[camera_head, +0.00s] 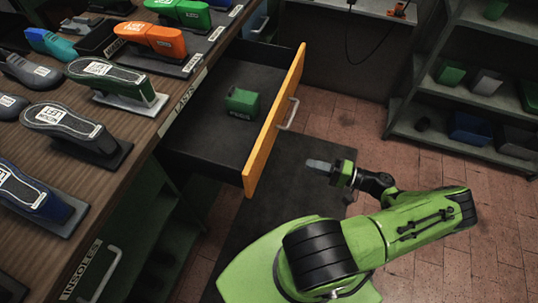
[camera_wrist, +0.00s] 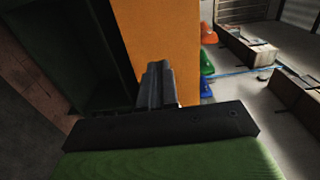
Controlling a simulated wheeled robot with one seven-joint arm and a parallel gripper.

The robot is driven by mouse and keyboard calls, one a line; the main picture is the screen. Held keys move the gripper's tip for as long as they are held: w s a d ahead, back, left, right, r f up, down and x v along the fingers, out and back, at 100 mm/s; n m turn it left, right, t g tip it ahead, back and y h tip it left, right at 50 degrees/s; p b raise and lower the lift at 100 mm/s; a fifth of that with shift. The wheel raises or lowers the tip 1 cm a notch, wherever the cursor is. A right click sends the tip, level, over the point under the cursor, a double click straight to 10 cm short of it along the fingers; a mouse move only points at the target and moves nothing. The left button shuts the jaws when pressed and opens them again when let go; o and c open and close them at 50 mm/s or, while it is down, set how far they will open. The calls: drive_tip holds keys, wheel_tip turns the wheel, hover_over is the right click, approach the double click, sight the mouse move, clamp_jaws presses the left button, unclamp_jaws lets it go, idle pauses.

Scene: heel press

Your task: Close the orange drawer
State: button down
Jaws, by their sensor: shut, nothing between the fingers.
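The orange drawer (camera_head: 271,130) stands open, pulled out to the right from under the wooden bench. Its orange front has a grey bar handle (camera_head: 288,114) on the outer face. A small green block (camera_head: 242,103) lies inside on the dark drawer floor. My gripper (camera_head: 319,165) is shut and empty, to the right of the drawer front and below the handle in the head view, with a gap between. In the wrist view my gripper's fingers (camera_wrist: 157,86) point toward the orange front (camera_wrist: 160,40). The handle does not show there.
The wooden bench (camera_head: 150,130) on the left carries several shoe-shaped pieces on stands. A green cabinet (camera_head: 120,240) with a handle is below it. Metal shelves (camera_head: 460,150) with bins stand at the right. Brick floor lies between.

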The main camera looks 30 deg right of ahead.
sight(265, 151)
drive_tip(key=x, duration=1.3)
drive_tip(key=shift+a, duration=0.15)
